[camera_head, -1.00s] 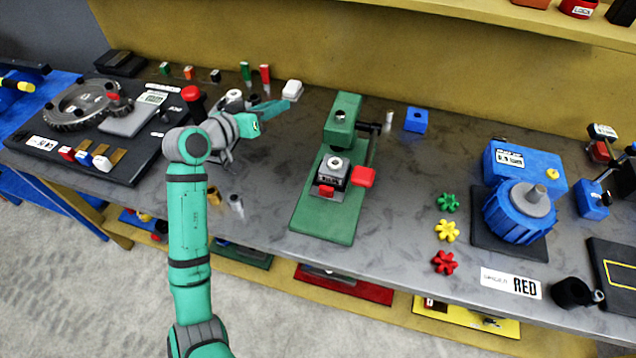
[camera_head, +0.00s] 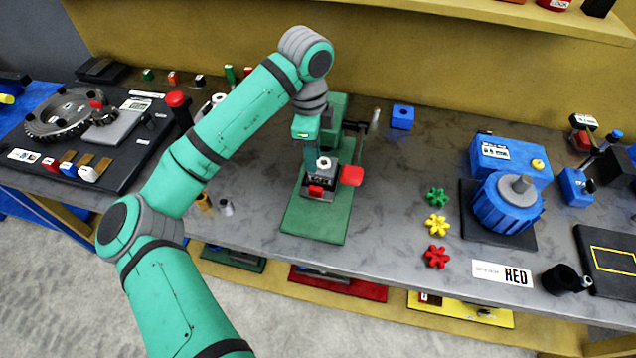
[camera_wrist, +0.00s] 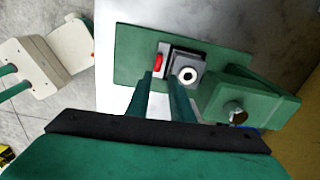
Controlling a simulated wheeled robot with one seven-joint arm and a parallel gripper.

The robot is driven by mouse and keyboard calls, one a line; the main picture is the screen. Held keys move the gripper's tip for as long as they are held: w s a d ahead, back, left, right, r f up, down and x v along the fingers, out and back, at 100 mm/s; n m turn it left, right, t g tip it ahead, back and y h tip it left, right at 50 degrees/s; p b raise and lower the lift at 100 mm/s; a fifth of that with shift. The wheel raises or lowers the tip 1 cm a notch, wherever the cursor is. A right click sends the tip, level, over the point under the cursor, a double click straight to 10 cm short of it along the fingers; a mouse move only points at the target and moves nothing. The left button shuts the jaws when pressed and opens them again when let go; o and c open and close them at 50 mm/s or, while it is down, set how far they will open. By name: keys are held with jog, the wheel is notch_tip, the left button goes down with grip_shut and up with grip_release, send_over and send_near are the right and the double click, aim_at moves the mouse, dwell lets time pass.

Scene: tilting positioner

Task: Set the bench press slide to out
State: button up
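The green bench press (camera_head: 318,222) stands on the bench. Its slide is a dark block with a pale round seat (camera_head: 323,165) and a red front tab (camera_head: 316,191). The wrist view shows the slide block (camera_wrist: 187,73) and red tab (camera_wrist: 158,62) from above, with the green press column to the right. My gripper (camera_wrist: 161,78) is open, its two fingers apart and pointing down at the slide. The red tab shows between the fingertips; I cannot tell whether they touch it. In the head view my arm hides part of the press column.
A red paddle (camera_head: 351,175) sticks out at the right of the press. A blue block (camera_head: 402,117) and green, yellow and red star knobs (camera_head: 437,225) lie to the right. A blue motor-like unit (camera_head: 508,203) stands farther right. The bench between press and knobs is clear.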

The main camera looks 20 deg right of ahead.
aim_at(316, 188)
jog(key=shift+m, duration=0.3)
jog(key=f, duration=1)
jog(key=shift+s+d+f, duration=0.25)
jog(key=shift+s+f, duration=0.05)
jog(key=shift+f, duration=0.05)
grip_shut()
